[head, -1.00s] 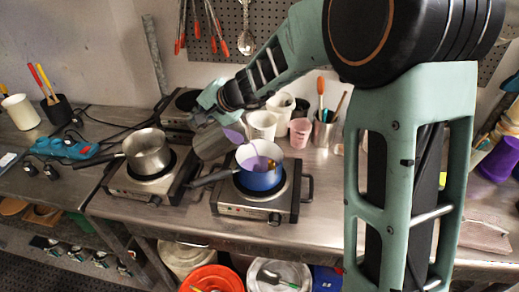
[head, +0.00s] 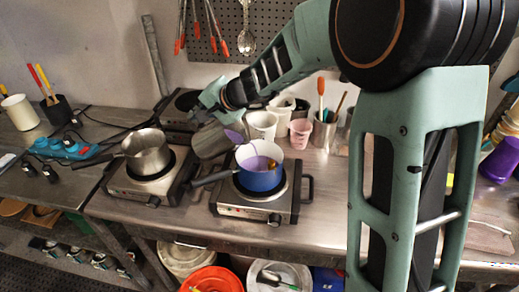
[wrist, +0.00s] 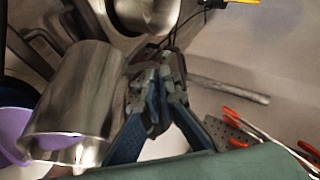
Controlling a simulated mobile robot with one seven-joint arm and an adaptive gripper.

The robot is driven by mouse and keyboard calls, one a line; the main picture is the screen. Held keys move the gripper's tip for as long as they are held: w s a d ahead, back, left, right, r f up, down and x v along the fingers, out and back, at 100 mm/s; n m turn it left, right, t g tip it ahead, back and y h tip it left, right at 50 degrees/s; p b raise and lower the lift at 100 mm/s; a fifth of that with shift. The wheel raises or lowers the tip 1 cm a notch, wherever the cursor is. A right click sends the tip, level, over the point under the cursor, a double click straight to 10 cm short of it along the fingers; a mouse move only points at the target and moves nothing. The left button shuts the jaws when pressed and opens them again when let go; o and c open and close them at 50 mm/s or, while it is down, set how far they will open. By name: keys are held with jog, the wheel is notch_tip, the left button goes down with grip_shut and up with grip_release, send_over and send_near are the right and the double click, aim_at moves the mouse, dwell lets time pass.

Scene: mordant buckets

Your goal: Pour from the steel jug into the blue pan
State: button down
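The steel jug (head: 209,141) is tilted toward the right, its mouth close to the left rim of the blue pan (head: 262,181). Purple liquid (head: 234,136) shows at its lip and also inside the pan. The pan sits on a hot plate with its handle pointing left. My gripper (head: 211,98) is at the jug's back side; in the wrist view its fingers (wrist: 158,98) are closed at the side of the jug (wrist: 82,105), seemingly on its handle. The grip itself is partly hidden. Purple liquid (wrist: 14,130) shows at the left edge there.
A steel saucepan (head: 147,152) stands on another hot plate to the left. White cups (head: 262,124), a pink cup (head: 301,132) and a steel utensil holder (head: 324,132) stand behind the blue pan. Buckets are below the bench. The bench front right of the hot plate is clear.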

aim_at(188, 122)
jog(key=shift+d+r+b, duration=0.15)
jog(key=shift+r+b, duration=0.2)
jog(key=shift+r, duration=0.05)
dwell(0.9)
jog(key=shift+a+r+p, duration=0.1)
jog(key=shift+a+p, duration=0.1)
jog(key=shift+p, duration=0.4)
jog(key=shift+s+a+f+h+p, duration=0.1)
jog(key=shift+a+f+h+p, duration=0.2)
jog(key=shift+p, duration=0.85)
jog(key=shift+a+f+g+h, duration=0.3)
jog(key=shift+f, duration=0.45)
jog(key=shift+w+a+f+n+h, duration=0.3)
jog(key=shift+a+f+h, duration=0.1)
jog(key=shift+f+h, duration=0.1)
jog(key=shift+a+f, duration=0.1)
jog(key=shift+a, duration=0.1)
jog(key=a+f+g+h, duration=0.1)
jog(key=a+f+h, duration=0.2)
jog(key=f, duration=0.2)
jog(key=w+a+f+n+h, duration=0.1)
jog(key=a+f+h, duration=0.1)
jog(key=f+h, duration=0.2)
jog(key=shift+w+a+f+n+g, duration=0.15)
jog(key=shift+a+f+n+g, duration=0.2)
jog(key=shift+f, duration=0.5)
